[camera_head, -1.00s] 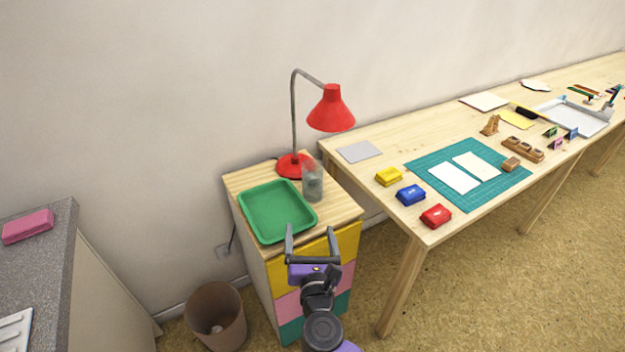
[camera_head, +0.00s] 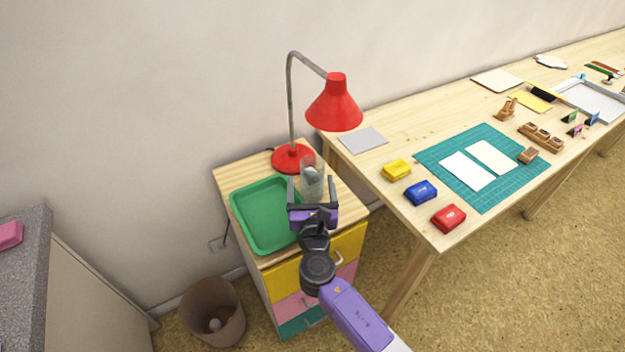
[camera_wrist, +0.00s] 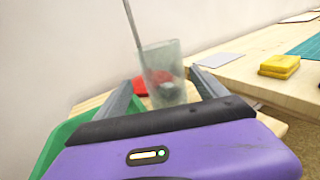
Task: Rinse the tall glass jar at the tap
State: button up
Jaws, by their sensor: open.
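The tall glass jar (camera_head: 312,174) stands upright on the wooden top of the drawer cabinet, right of the green tray and in front of the red lamp. It is clear, with something greyish low inside. In the wrist view the jar (camera_wrist: 163,72) shows between and ahead of the fingers. My gripper (camera_head: 312,180) is open, its two fingers pointing toward the jar, one on each side in the head view. In the wrist view the gripper (camera_wrist: 162,85) holds nothing, and I cannot tell whether a finger touches the jar. No tap is in view.
The green tray (camera_head: 240,212) lies close left of my gripper. The red lamp (camera_head: 334,104) overhangs behind the jar. The worktable with inkpads and a cutting mat (camera_head: 484,201) is at right. A grey counter (camera_head: 32,262) is at far left, a bin (camera_head: 228,326) on the floor.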

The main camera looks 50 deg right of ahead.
aim_at(312, 167)
jog(key=shift+s+d+x, duration=0.1)
jog(key=shift+x, duration=1.55)
jog(key=shift+s+d+x, duration=0.1)
jog(key=shift+d+x, duration=0.05)
jog(key=shift+x, duration=1.55)
jog(key=shift+c, duration=0.4)
grip_shut()
jog(key=shift+r, duration=0.1)
